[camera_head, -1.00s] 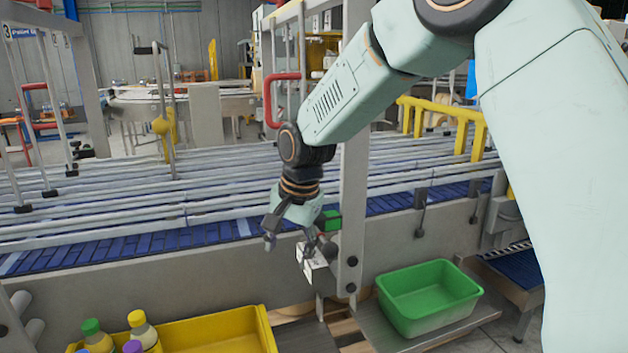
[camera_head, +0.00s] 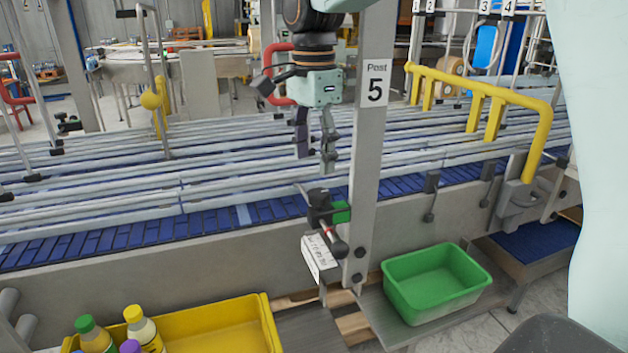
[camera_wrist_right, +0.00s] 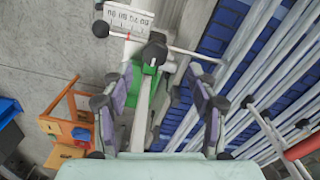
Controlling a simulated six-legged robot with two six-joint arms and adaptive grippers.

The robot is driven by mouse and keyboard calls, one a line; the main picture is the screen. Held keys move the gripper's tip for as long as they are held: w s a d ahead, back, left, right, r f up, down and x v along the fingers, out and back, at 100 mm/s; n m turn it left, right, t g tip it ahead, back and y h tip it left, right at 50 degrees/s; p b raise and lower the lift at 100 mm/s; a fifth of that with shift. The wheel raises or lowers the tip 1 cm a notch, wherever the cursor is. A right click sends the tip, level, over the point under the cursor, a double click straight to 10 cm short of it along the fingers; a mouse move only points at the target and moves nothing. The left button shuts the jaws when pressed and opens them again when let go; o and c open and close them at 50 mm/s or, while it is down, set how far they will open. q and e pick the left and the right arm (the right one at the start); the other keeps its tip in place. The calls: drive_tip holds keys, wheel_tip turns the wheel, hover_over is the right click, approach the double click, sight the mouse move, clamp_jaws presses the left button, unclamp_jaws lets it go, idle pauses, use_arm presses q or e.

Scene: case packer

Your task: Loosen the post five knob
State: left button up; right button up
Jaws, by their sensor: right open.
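Post five is the grey upright (camera_head: 366,150) with a "Post 5" sign (camera_head: 375,84). Low on it is a black clamp piece (camera_head: 318,200) with a green block (camera_head: 341,212). A dark round knob (camera_head: 340,249) is on a rod below; I cannot tell which dark part is the task's knob. A white scale plate (camera_head: 319,257) hangs there. My right gripper (camera_head: 316,160) points down, open and empty, above the clamp and apart from it. In the right wrist view, the green block (camera_wrist_right: 150,80) shows between its fingers. My left gripper is out of view.
Long guide rails (camera_head: 230,165) run above the blue conveyor (camera_head: 130,228) behind the post. A green bin (camera_head: 435,285) stands right of the post base. A yellow tray (camera_head: 225,325) with bottles is at the lower left. A yellow rail (camera_head: 490,100) is at the right.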

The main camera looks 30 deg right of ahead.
sight(318, 192)
drive_tip(key=f, duration=0.1)
drive_tip(key=s+f, duration=0.1)
drive_tip(key=f, duration=0.1)
drive_tip(key=shift+s+d+f, duration=0.15)
drive_tip(key=shift+s+f, duration=0.25)
drive_tip(key=f, duration=0.2)
drive_tip(key=w, duration=0.1)
drive_tip(key=shift+w+d+f+p, duration=0.1)
drive_tip(key=shift+d+f+p, duration=0.25)
drive_tip(key=shift+f, duration=0.05)
drive_tip(key=shift+w+a+f, duration=0.15)
drive_tip(key=shift+w, duration=0.05)
drive_tip(key=shift+a, duration=0.25)
drive_tip(key=shift+s+a+r, duration=0.15)
drive_tip(key=shift+s+r, duration=0.1)
drive_tip(key=shift+s, duration=0.15)
drive_tip(key=shift+c, duration=0.4)
drive_tip(key=shift+s, duration=0.2)
drive_tip(key=shift+c, duration=0.7)
drive_tip(key=shift+d, duration=0.35)
drive_tip(key=shift+c, duration=0.9)
drive_tip(key=shift+w+d+f, duration=0.1)
drive_tip(key=shift+w+f, duration=0.1)
drive_tip(key=shift+w, duration=0.15)
drive_tip(key=shift+c, duration=1.3)
drive_tip(key=shift+w, duration=0.1)
drive_tip(key=shift+c, duration=0.9)
drive_tip(key=shift+r, duration=0.1)
drive_tip(key=c, duration=0.3)
